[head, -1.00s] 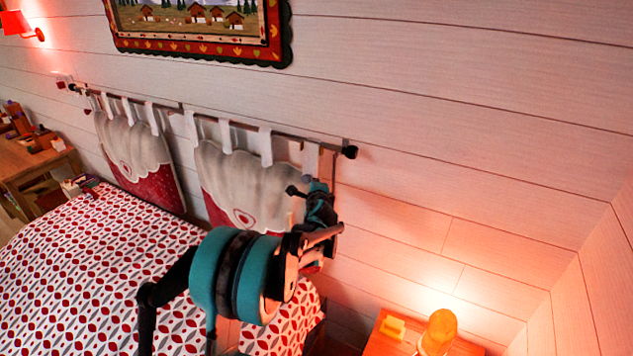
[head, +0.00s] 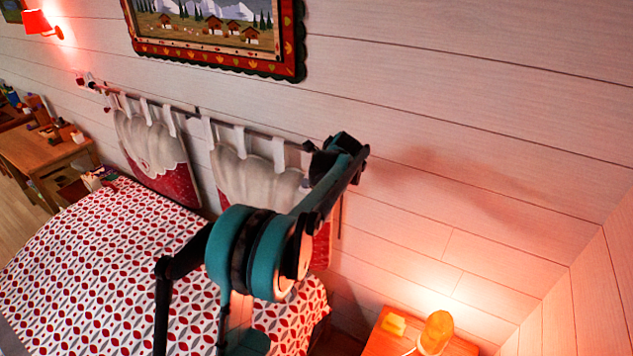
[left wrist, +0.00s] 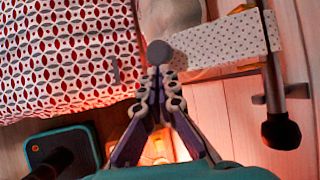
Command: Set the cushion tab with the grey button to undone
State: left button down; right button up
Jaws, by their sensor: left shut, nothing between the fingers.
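My left gripper (head: 338,158) is at the right end of the wall rod, in front of the right cushion (head: 238,178). In the left wrist view its fingers (left wrist: 158,76) are together and empty. A round grey button (left wrist: 159,53) shows just beyond the fingertips; I cannot tell whether they touch it. A white dotted tab (left wrist: 222,46) runs from the rod (left wrist: 270,65) toward the button, its end beside the button. I cannot tell whether the tab is fastened. In the head view my arm hides the tab and button. My right gripper is not in view.
A left cushion (head: 150,150) hangs on the same rod. The rod's dark end knob (left wrist: 281,131) sticks out near the fingers. The bed (head: 100,250) lies below the cushions. A bedside table (head: 372,348) with a glowing lamp (head: 436,332) stands at the lower right.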

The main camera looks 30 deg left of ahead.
pick_arm(q)
jog(key=shift+r+g+p, duration=0.45)
jog(key=shift+r+g, duration=0.45)
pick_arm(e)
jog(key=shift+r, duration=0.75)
pick_arm(q)
jog(key=shift+s, duration=0.1)
jog(key=shift+s+r, duration=0.25)
jog(key=shift+s, duration=0.5)
